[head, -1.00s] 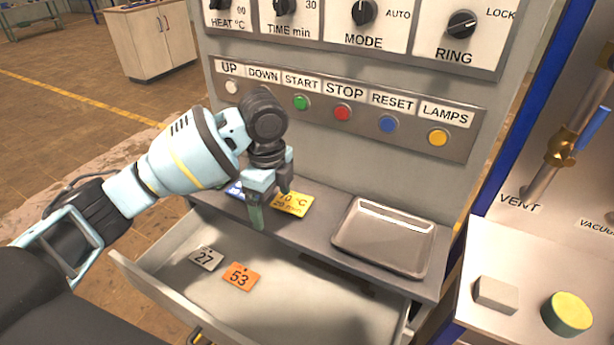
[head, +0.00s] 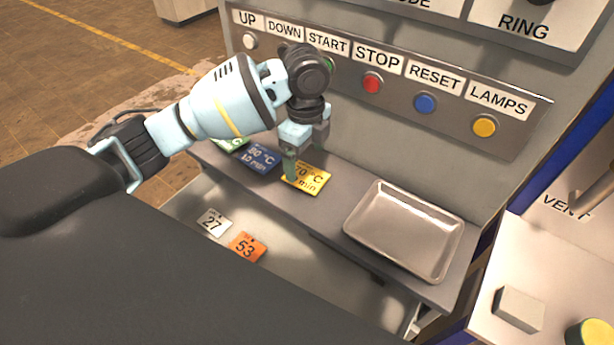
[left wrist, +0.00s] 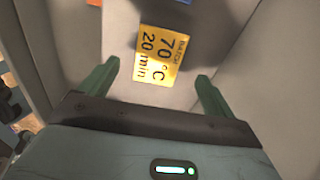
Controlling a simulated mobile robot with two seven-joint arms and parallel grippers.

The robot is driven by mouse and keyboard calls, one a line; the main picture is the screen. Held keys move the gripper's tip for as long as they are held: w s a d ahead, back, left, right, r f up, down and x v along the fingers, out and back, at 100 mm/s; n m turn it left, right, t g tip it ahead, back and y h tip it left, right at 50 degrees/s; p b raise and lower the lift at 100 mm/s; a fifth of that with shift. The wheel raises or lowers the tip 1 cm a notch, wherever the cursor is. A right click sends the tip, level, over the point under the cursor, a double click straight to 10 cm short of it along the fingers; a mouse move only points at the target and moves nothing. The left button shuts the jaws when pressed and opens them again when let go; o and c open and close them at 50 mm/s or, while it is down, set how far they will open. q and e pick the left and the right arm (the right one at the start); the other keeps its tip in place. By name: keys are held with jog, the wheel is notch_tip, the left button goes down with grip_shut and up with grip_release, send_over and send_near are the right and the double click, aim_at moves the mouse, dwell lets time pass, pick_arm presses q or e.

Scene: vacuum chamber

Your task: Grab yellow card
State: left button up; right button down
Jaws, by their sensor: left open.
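The yellow card (head: 308,179) lies flat on the grey ledge (head: 335,205) below the row of buttons. It reads 70 °C and 20 min in the left wrist view (left wrist: 160,55). My left gripper (head: 303,160) is over the card, pointing down, and covers part of its left side in the head view. In the left wrist view the two green fingers (left wrist: 155,88) are apart with nothing between them, and the card shows beyond them, roughly centred. I cannot tell whether a fingertip touches the card. My right gripper does not show.
A blue card (head: 262,158) and a partly hidden green card (head: 233,143) lie left of the yellow one. A metal tray (head: 405,230) sits to its right. The open drawer below holds a white tag 27 (head: 213,222) and an orange tag 53 (head: 247,247). The button panel (head: 455,98) stands behind.

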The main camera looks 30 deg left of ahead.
aim_at(306, 176)
pick_arm(q)
jog(key=shift+s+d+f, duration=0.15)
jog(key=shift+f, duration=2.4)
jog(key=c, duration=1.1)
jog(key=shift+o, duration=0.2)
jog(key=shift+r, duration=0.15)
